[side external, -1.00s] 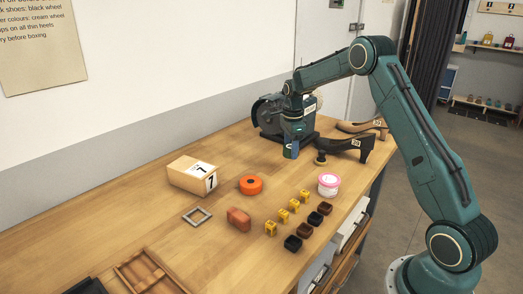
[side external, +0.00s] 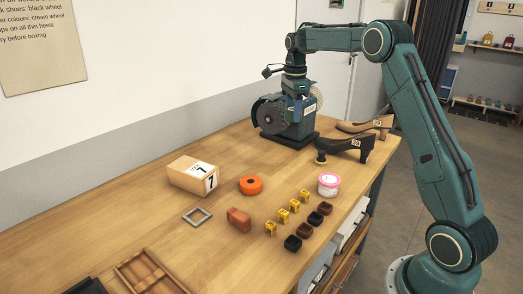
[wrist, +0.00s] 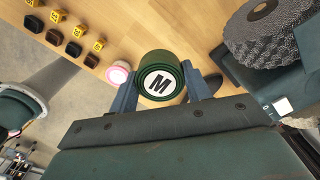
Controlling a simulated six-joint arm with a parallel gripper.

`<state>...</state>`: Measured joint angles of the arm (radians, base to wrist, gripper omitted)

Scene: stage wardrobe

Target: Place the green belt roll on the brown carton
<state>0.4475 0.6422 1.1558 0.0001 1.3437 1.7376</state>
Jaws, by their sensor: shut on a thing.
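The green belt roll (wrist: 162,72), with a white label marked M, sits between the two blue fingers of my gripper (side external: 298,112) in the wrist view. My gripper is shut on it and holds it above the bench, in front of the green grinding machine. In the side view I cannot make out the roll clearly at the fingers. The brown carton (side external: 184,176), a light brown box with a white label marked 7, stands on the bench to the left of my gripper, well apart from it. Its top looks clear apart from the label.
The grinding machine (side external: 269,118) stands close by my gripper. Dark shoe forms (side external: 345,147) lie to its right. An orange roll (side external: 251,185), a pink-and-white tub (side external: 329,184), a reddish-brown block (side external: 239,219), a grey frame (side external: 197,215) and several small yellow and dark pieces spread over the bench.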

